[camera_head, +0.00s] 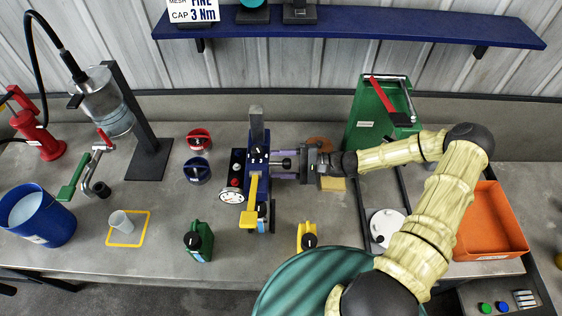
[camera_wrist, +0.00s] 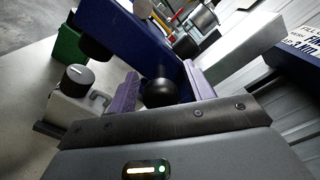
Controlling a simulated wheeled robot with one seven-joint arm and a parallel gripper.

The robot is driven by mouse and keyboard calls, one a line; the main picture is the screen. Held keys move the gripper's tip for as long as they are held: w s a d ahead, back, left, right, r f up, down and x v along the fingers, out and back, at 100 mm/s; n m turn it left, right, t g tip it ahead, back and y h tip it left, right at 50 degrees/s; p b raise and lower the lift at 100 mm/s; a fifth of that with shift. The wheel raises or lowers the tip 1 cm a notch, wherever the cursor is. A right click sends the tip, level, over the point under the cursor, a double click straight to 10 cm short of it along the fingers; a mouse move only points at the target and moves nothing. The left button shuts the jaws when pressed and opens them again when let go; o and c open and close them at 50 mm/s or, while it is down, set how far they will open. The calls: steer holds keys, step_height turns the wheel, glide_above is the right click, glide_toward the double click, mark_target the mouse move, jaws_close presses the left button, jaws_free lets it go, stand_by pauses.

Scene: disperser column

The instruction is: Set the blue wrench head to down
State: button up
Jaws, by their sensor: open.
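The blue wrench head (camera_head: 258,158) sits on the bench near the middle, with a grey bar at its far end and a yellow lever at its near end. In the wrist view its blue body (camera_wrist: 125,38) runs diagonally across the upper middle. A black ball knob (camera_wrist: 160,93) projects from it towards me. My gripper (camera_head: 281,163) reaches in from the right, close beside the blue head. Its two lilac fingers (camera_wrist: 163,85) are apart, one on each side of the knob. I cannot tell whether they touch the knob.
A green can (camera_head: 198,241) and a yellow can (camera_head: 306,236) stand nearer. Red (camera_head: 198,138) and blue (camera_head: 197,171) round pieces lie to the left. A green stand (camera_head: 376,115) and an orange tray (camera_head: 490,222) are at right.

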jaws_close()
step_height(320, 180, down, 6)
steer(key=b, duration=0.4)
steer(key=shift+r, duration=0.25)
jaws_free()
steer(key=shift+d, duration=0.1)
steer(key=d+b, duration=0.6)
steer(key=d, duration=1.1)
steer(key=shift+s+d, duration=0.15)
steer(key=shift+s, duration=0.1)
